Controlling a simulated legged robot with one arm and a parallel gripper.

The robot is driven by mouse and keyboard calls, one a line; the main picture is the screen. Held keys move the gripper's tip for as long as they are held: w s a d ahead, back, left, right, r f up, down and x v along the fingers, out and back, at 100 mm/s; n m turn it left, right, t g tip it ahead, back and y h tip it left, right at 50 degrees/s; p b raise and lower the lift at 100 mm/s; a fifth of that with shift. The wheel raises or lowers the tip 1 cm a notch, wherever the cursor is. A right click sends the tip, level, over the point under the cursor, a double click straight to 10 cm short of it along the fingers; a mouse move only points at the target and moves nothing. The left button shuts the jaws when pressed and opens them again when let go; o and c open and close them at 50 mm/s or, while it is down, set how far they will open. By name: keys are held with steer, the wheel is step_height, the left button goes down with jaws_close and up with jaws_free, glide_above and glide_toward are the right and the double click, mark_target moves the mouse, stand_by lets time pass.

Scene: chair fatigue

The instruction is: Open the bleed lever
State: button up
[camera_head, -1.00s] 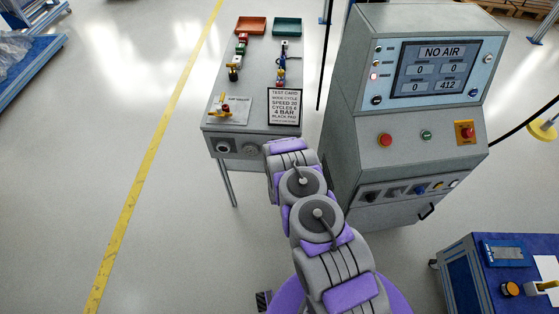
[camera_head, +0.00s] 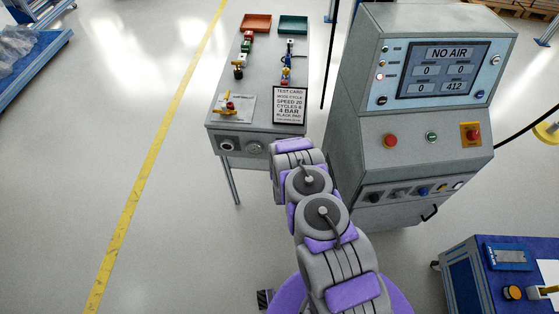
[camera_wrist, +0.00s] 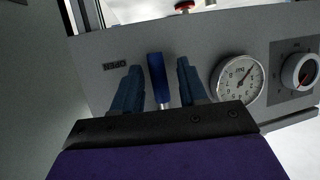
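In the wrist view a blue lever handle (camera_wrist: 157,78) on a thin metal stem stands out from a grey panel (camera_wrist: 215,40). An upside-down OPEN label (camera_wrist: 115,66) is on the panel beside it. My gripper (camera_wrist: 160,85) is open, with one dark blue finger on each side of the handle. A gap shows between each finger and the handle. In the head view my arm reaches to the front of the grey bench (camera_head: 222,128); the lever and my gripper are hidden behind the arm there.
A round pressure gauge (camera_wrist: 238,79) and a knob (camera_wrist: 300,71) sit right of the lever on the panel. The grey control console (camera_head: 405,150), its screen reading NO AIR, stands close right of my arm. Open floor (camera_head: 180,220) lies to the left.

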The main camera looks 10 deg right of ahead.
steer(key=shift+o, duration=0.3)
steer(key=shift+r, duration=0.15)
steer(key=p+v, duration=0.3)
steer(key=v, duration=1.4)
steer(key=shift+s, duration=0.2)
